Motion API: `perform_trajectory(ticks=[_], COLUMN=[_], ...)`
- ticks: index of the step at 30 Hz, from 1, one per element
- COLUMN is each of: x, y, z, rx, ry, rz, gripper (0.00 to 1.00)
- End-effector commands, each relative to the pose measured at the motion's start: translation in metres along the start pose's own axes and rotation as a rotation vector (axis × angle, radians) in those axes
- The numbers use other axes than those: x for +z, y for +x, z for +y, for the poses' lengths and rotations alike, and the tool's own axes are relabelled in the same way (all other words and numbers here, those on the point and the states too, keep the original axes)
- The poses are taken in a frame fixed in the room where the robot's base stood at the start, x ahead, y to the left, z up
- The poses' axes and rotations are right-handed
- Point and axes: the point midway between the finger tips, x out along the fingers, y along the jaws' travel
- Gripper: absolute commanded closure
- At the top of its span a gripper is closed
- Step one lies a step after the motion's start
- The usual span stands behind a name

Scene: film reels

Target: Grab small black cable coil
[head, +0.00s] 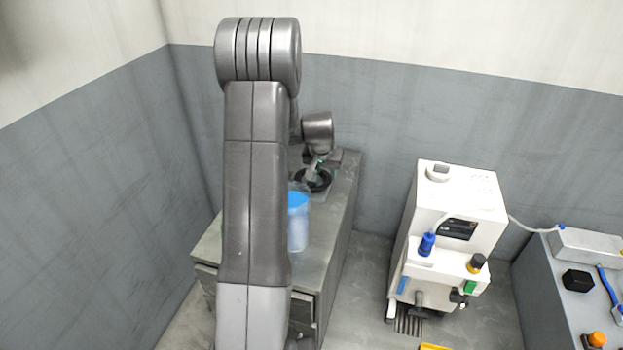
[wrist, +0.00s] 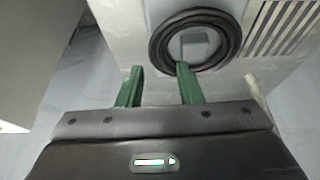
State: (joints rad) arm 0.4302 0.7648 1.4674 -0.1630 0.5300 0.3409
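The black cable coil (wrist: 233,40) is a dark ring of several turns in the upper part of the wrist view. It lies on a pale surface, and a light square patch shows through its middle. In the head view, the coil (head: 325,184) is small and dark on top of the grey cabinet (head: 332,222). My gripper (wrist: 160,68) is open, its two green fingers apart with nothing between them. The right fingertip overlaps the coil's near edge in the picture; I cannot tell whether it touches. In the head view, my gripper (head: 318,170) is just above the coil, partly hidden.
A clear container with a blue lid (head: 298,200) stands on the cabinet in front of the coil, partly behind my arm. A white machine (head: 455,195) stands on the floor to the right. A grey bench (head: 555,290) with tools is at far right. Walls close the back and left.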

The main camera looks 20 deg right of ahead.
Motion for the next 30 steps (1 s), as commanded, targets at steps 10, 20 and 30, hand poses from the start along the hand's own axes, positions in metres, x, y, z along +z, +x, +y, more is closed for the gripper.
perform_trajectory(ticks=[10, 20, 30], x=[-0.001, -0.002, -0.002], y=[0.039, 0.050, 0.050], z=[0.002, 0.002, 0.002], rx=[0.000, -0.001, -0.001], ry=[0.001, 0.000, 0.000], rz=[-0.003, 0.000, 0.000], gripper=[0.67, 0.67, 1.00])
